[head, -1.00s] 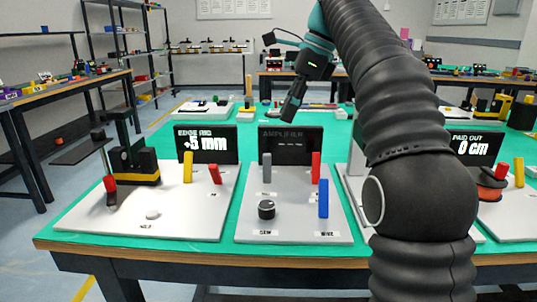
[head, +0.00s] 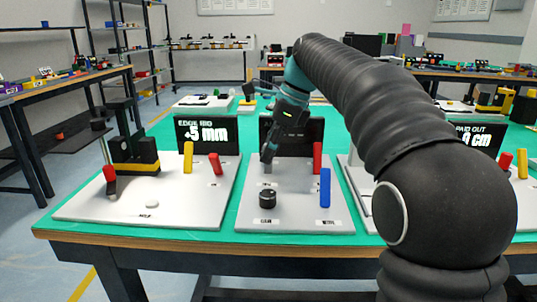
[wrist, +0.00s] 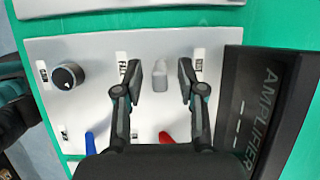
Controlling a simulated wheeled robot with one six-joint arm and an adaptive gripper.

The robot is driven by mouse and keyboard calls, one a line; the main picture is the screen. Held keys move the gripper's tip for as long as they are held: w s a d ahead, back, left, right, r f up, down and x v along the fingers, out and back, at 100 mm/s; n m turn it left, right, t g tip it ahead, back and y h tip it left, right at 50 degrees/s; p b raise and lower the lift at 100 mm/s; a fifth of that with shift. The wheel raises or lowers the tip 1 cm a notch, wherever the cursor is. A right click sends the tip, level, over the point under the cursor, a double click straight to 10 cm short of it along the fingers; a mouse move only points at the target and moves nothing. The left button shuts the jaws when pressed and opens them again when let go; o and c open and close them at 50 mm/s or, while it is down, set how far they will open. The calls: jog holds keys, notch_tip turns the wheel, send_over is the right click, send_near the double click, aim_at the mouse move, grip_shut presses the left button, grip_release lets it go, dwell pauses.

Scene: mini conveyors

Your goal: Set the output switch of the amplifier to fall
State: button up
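The amplifier (head: 292,200) is a light panel with a dark upright display at its back; the display also shows in the wrist view (wrist: 268,95). A grey lever (wrist: 186,80) stands on it between two small white labels, whose print I cannot read for certain. In the head view the lever is mostly hidden behind my gripper (head: 267,155). In the wrist view my gripper (wrist: 163,85) is open, one finger on each side of the lever, with gaps showing.
A black knob (head: 267,199), a blue lever (head: 325,187) and a red lever (head: 317,157) share the panel. An "edge rig" station (head: 95,210) stands to the left, and a "paid out" display (head: 475,138) to the right.

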jog(key=shift+a+f, duration=0.15)
jog(key=shift+f, duration=0.15)
grip_shut()
